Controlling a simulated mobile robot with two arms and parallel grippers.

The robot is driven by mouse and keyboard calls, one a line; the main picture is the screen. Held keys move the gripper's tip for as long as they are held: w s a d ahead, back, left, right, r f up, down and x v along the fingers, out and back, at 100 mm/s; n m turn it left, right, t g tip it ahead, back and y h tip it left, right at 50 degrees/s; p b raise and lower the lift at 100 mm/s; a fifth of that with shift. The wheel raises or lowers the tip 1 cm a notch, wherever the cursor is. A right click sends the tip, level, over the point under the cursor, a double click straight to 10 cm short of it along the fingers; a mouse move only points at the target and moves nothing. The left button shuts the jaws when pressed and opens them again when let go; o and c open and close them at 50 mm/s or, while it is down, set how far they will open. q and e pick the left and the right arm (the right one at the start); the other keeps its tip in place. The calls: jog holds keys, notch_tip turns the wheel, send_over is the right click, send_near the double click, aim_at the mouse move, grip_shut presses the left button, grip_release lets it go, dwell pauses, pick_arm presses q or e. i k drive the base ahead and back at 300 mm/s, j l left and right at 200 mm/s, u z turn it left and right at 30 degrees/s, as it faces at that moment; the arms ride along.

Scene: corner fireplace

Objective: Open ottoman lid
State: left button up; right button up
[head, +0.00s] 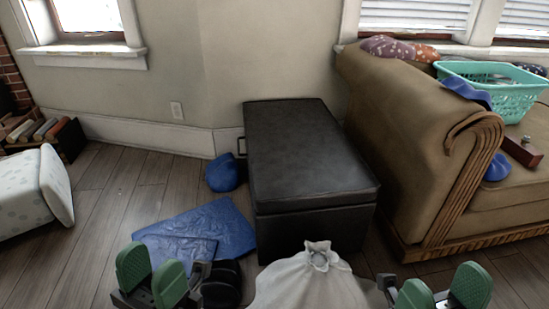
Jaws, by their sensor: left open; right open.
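The black ottoman (312,229) stands against the wall in the middle of the head view. Its dark lid (307,150) lies flat and closed on the box. A dark handle-like loop (241,146) shows at its left side near the back. My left gripper (152,276) is open and empty at the bottom, in front and to the left of the ottoman, apart from it. My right gripper (442,290) is open and empty at the bottom right, also apart from the ottoman.
A tied white bag (312,280) stands before the ottoman. Blue folded sheets (208,230) and a blue lump (222,173) lie left of it. A brown sofa (388,130) with a teal basket (510,98) is close on the right. Floor (110,195) at left is bare.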

aim_at(300, 157)
jog(key=i+j, duration=0.1)
jog(key=j, duration=0.2)
jog(key=i+j, duration=0.1)
jog(key=j, duration=0.25)
jog(key=i+j, duration=0.15)
jog(key=j, duration=0.15)
jog(key=i+j+z, duration=0.1)
jog(key=j, duration=0.2)
jog(key=i+j+z, duration=0.15)
jog(key=z, duration=0.25)
jog(key=i+j+z, duration=0.15)
jog(key=z, duration=0.3)
jog(key=i+j, duration=0.15)
jog(key=j, duration=0.2)
jog(key=i+j+z, duration=0.15)
jog(key=j, duration=0.2)
jog(key=i+j, duration=0.15)
jog(key=j, duration=0.2)
jog(key=i+j+z, duration=0.1)
jog(key=j, duration=0.25)
jog(key=i+j+z, duration=0.1)
jog(key=j, duration=0.25)
jog(key=i, duration=0.1)
